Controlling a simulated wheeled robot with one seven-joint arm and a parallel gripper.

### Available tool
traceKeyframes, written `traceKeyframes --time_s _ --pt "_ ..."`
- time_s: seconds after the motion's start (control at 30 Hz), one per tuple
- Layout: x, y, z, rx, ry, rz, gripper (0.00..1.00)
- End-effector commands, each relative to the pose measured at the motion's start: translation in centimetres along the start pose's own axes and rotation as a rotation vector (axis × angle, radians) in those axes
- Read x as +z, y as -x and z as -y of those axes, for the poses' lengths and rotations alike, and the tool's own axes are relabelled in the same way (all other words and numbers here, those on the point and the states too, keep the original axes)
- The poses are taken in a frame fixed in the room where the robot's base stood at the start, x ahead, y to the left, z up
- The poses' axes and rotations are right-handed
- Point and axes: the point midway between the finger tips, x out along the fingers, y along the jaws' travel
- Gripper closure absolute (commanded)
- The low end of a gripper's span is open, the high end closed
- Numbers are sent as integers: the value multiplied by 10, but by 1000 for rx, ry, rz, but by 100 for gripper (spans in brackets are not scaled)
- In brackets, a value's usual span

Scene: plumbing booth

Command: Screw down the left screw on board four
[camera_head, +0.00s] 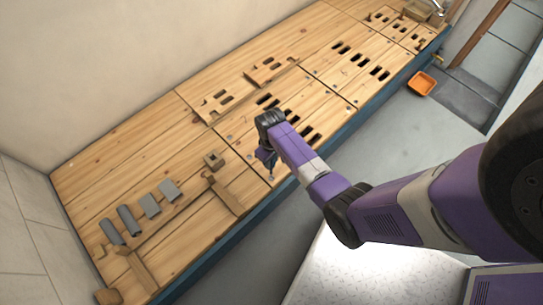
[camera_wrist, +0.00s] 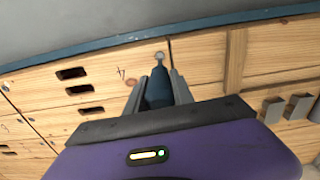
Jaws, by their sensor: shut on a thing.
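My gripper (camera_head: 266,155) is shut on a dark blue tool, pointing down over the front edge of the wooden table. In the wrist view the tool (camera_wrist: 158,88) sits between the two grey fingers of my gripper (camera_wrist: 157,80). A small round grey screw head (camera_wrist: 160,56) shows right at the tool's tip, near a board seam. I cannot tell whether tip and screw touch. Board four (camera_wrist: 122,92), marked with a 4, lies beside it with several dark slots. In the head view the arm partly covers this board (camera_head: 262,125).
Grey pieces (camera_head: 150,206) and a small wooden block (camera_head: 214,160) with a hole lie on the table to the left. Raised slotted wooden pieces (camera_head: 272,70) stand farther back. An orange tray (camera_head: 422,84) is on the floor. The blue table edge (camera_head: 345,125) runs close by.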

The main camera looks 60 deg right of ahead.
Motion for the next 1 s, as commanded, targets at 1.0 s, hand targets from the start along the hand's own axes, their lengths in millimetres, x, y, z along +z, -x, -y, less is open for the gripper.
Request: traceKeyframes --time_s 1.0 --pt "0 -63 0 0 -2 -1 100"
